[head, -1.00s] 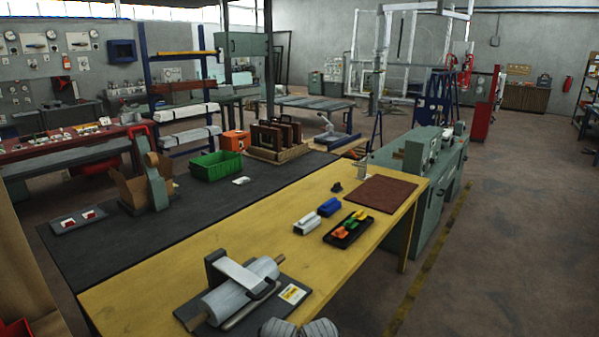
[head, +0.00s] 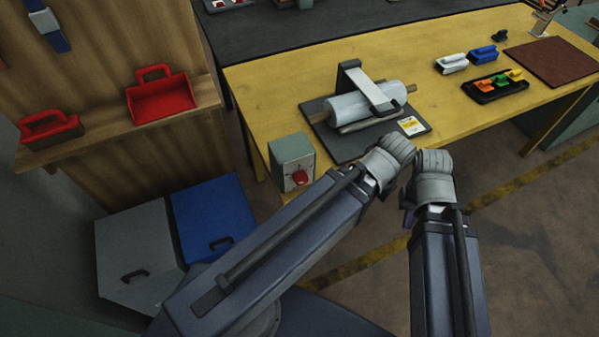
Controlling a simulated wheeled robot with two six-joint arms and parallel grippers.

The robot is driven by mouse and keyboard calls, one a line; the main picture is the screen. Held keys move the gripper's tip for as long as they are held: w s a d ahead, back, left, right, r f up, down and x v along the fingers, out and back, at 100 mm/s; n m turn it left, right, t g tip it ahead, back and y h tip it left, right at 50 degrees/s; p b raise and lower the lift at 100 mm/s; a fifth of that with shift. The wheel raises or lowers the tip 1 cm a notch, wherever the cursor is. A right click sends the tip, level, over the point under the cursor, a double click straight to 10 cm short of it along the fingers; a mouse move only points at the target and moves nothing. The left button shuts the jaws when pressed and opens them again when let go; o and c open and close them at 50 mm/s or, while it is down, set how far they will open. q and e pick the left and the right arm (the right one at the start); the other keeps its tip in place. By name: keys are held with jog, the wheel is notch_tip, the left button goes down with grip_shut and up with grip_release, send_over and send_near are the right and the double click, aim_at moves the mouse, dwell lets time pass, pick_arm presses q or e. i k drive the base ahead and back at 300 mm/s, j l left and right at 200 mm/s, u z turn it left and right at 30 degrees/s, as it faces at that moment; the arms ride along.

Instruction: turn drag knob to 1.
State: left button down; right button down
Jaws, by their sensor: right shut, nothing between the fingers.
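A red knob (head: 299,178) sits on the front face of a small grey-green box (head: 291,155). The box stands at the near left corner of the yellow workbench (head: 258,88). The knob's scale marks are too small to read. My left arm reaches in from the lower left, and its grey end joint is right of the box, apart from the knob. Its fingers are hidden. My right arm comes up from below, its grey joint close beside the left one. My right gripper (head: 407,204) shows only as a dark part there, shut and empty, well right of the knob.
A roller device (head: 367,107) on a dark plate lies right behind the box. White and blue blocks and a black tray (head: 496,90) lie farther right. Red bins (head: 161,97) on a wooden shelf and blue and grey lidded boxes (head: 213,215) are at left.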

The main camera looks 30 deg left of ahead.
aim_at(301, 178)
jog(key=k+l, duration=0.1)
jog(key=k, duration=0.85)
